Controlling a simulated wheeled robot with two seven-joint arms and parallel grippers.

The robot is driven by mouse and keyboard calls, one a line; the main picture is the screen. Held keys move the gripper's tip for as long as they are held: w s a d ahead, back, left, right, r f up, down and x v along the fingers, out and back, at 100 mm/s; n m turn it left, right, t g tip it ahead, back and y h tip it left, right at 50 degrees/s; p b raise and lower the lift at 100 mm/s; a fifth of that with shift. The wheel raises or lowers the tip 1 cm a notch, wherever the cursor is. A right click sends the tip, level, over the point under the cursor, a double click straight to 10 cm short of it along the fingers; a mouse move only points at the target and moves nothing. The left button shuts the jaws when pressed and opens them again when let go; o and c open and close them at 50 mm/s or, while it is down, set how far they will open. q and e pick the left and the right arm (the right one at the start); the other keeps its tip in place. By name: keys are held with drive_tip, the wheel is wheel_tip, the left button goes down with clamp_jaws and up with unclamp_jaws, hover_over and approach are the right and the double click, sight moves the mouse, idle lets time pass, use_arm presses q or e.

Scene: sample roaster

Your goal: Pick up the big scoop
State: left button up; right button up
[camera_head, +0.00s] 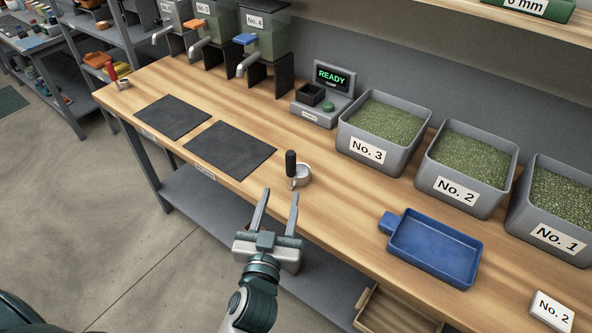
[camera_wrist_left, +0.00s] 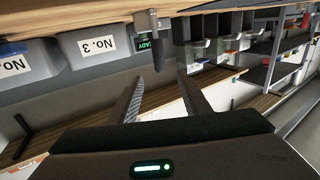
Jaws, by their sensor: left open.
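A scoop with a round metal cup and an upright black handle (camera_head: 291,164) stands near the front edge of the wooden bench; it looks larger than the red-handled scoop (camera_head: 111,73) at the far left end. My left gripper (camera_head: 280,194) is open and empty, its two fingers pointing at the black-handled scoop from the front, just short of it. In the left wrist view, which is turned over, the scoop (camera_wrist_left: 146,24) shows beyond the open fingertips (camera_wrist_left: 160,80), and nothing is between them. My right gripper is not in view.
Two dark mats (camera_head: 231,150) lie left of the scoop. Bins of green beans, such as No. 3 (camera_head: 367,150), and a scale reading READY (camera_head: 332,78) stand behind. A blue tray (camera_head: 434,248) lies to the right. An open drawer (camera_head: 392,312) juts out below the bench front.

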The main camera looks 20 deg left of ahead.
sight(290, 164)
use_arm(q)
drive_tip(key=w+p, duration=0.1)
drive_tip(key=w, duration=0.4)
drive_tip(key=w+a+p, duration=0.1)
drive_tip(key=w, duration=0.2)
drive_tip(key=shift+p, duration=0.3)
drive_tip(key=shift+w+a, duration=0.1)
drive_tip(key=shift+w, duration=0.2)
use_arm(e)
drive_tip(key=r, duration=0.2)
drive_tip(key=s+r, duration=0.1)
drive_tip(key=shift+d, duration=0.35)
use_arm(q)
drive_tip(key=shift+w+p, duration=0.4)
drive_tip(key=shift+w, duration=0.2)
drive_tip(key=w+p, duration=0.1)
drive_tip(key=w, duration=0.2)
drive_tip(key=shift+a+f, duration=0.1)
drive_tip(key=shift+f, duration=0.05)
drive_tip(key=shift+w+a+f, duration=0.1)
drive_tip(key=shift+w+f, duration=0.05)
drive_tip(key=shift+w, duration=0.35)
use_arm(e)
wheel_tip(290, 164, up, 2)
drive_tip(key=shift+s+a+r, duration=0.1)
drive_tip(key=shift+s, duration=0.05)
